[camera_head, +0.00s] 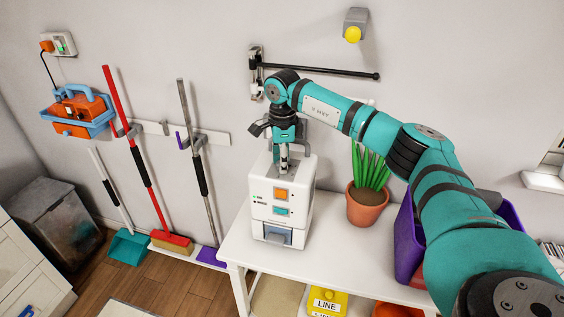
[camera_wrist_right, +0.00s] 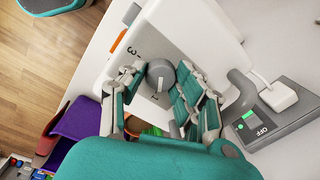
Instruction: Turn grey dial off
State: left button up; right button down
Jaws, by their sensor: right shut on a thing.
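A white box-shaped machine (camera_head: 262,213) stands on the white table (camera_head: 228,244). In the right wrist view, a round grey dial (camera_wrist_right: 160,75) sits on the machine's top panel, with the numbers 3 and 1 printed near it. My right gripper (camera_wrist_right: 156,92) is over the top of the machine, one finger on each side of the dial, shut on it. In the head view my right gripper (camera_head: 283,166) points down and hides the dial. My left gripper is not in view.
A potted plant (camera_head: 367,205) and a purple bin (camera_head: 405,240) stand right of the machine. A grey unit marked OFF (camera_wrist_right: 268,125), with a green light and white plug, is close beside the gripper. A black bar (camera_head: 320,72) and yellow button (camera_head: 353,35) are on the wall.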

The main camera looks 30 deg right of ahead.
jog(key=n, duration=0.5)
jog(key=shift+n+b, duration=0.3)
jog(key=n, duration=0.5)
jog(key=shift+r, duration=0.1)
jog(key=shift+n+y, duration=0.3)
jog(key=c, duration=0.9)
grip_release()
jog(key=shift+c, duration=0.2)
notch_tip(320, 180, up, 12)
jog(key=shift+s+d, duration=0.15)
jog(key=shift+s, duration=0.1)
